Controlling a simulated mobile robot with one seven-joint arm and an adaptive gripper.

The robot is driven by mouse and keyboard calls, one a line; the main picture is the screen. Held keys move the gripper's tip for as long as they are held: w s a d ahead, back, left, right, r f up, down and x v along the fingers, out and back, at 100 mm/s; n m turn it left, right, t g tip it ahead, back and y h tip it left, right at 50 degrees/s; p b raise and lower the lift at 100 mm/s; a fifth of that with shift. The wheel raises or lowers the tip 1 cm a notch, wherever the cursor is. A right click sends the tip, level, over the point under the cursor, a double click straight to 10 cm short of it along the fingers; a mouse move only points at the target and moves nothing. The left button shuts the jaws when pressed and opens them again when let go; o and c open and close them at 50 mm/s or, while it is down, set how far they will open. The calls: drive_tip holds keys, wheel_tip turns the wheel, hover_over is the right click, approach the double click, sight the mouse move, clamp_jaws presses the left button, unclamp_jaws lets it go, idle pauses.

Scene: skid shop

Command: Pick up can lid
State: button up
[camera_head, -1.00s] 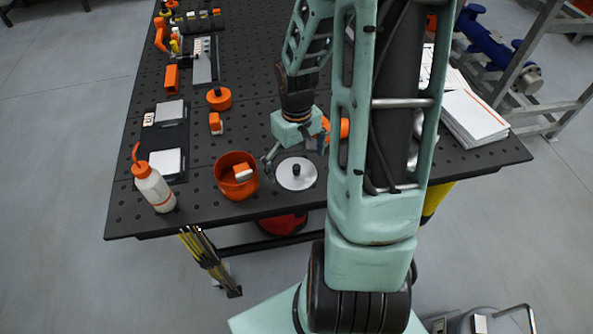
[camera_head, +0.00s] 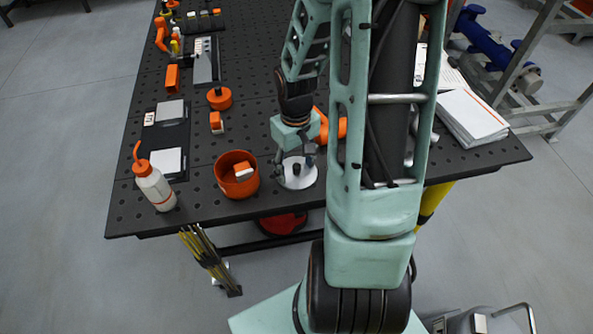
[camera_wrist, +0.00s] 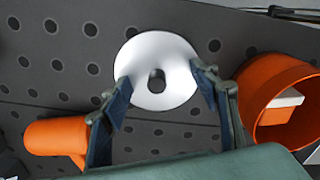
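The can lid (camera_head: 299,177) is a light grey disc with a dark knob at its centre, lying flat on the black perforated table. In the wrist view the lid (camera_wrist: 157,70) and its dark knob (camera_wrist: 156,80) lie just ahead of my gripper (camera_wrist: 162,85). My gripper is open, its two fingers spread on either side of the knob with clear space between them. In the head view my gripper (camera_head: 294,165) is right above the lid and hides part of it.
An orange can (camera_head: 237,185) with a white-and-orange block inside stands left of the lid; its rim (camera_wrist: 262,125) is close to my finger. An orange object (camera_wrist: 58,135) lies on the other side. A white bottle (camera_head: 155,188) stands further left. The front table edge is near.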

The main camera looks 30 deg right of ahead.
drive_tip(key=shift+s+d+f, duration=0.1)
drive_tip(key=shift+s+f, duration=0.15)
drive_tip(key=shift+c, duration=1.4)
